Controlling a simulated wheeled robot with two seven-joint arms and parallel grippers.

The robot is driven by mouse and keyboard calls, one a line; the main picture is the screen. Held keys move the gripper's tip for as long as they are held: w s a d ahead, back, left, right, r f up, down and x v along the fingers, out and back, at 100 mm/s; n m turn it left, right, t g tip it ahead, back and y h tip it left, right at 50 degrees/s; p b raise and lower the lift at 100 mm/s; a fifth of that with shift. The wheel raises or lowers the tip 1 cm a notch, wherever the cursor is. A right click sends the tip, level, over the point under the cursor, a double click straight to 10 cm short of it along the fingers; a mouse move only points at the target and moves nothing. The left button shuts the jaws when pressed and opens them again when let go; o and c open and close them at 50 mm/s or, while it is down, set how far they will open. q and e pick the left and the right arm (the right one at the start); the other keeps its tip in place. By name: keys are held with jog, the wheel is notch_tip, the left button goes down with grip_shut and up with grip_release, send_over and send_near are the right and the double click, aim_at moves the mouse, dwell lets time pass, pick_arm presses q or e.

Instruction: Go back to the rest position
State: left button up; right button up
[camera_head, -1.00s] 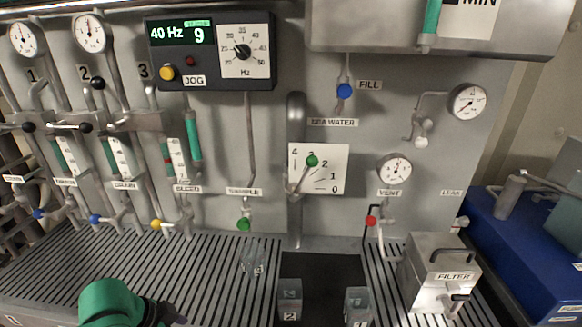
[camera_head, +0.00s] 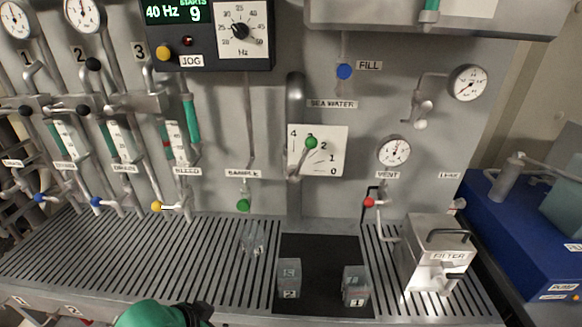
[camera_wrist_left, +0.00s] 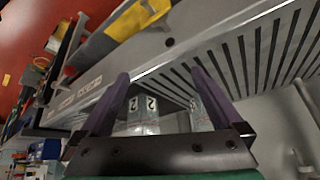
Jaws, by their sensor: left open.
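My left arm shows in the head view only as a green rounded part (camera_head: 152,314) with a dark piece at the bottom edge; its fingers are out of that view. In the left wrist view my left gripper (camera_wrist_left: 160,80) has its two purple fingers apart. Clear blocks or cups marked 2 (camera_wrist_left: 143,112) show beyond and between the fingers; nothing is visibly clamped. My right gripper is in neither view.
Clear cups marked 2 (camera_head: 289,279) and 1 (camera_head: 354,286) stand on a black mat (camera_head: 320,252). A clear glass (camera_head: 253,240) stands on the slotted bench (camera_head: 130,255). A filter box (camera_head: 437,253) stands at right. Valves and gauges line the wall panel (camera_head: 250,130).

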pick_arm(q)
jog(key=s+a+f+n+g+y, duration=0.2)
jog(key=s+a+f+n, duration=0.1)
jog(key=s+a+n, duration=0.3)
jog(key=s+a+f+m+g, duration=0.1)
jog(key=s+f, duration=0.1)
jog(key=f, duration=1)
jog(key=s+a+f, duration=0.1)
jog(key=s+f, duration=0.1)
jog(key=f, duration=1)
jog(key=s+a+f+g+y, duration=0.1)
jog(key=s+a+f, duration=0.1)
jog(key=s+f, duration=1.2)
jog(key=s, duration=0.2)
jog(key=shift+s+a, duration=0.2)
jog(key=shift+s, duration=0.1)
jog(key=shift+f, duration=0.1)
jog(key=shift+c, duration=0.3)
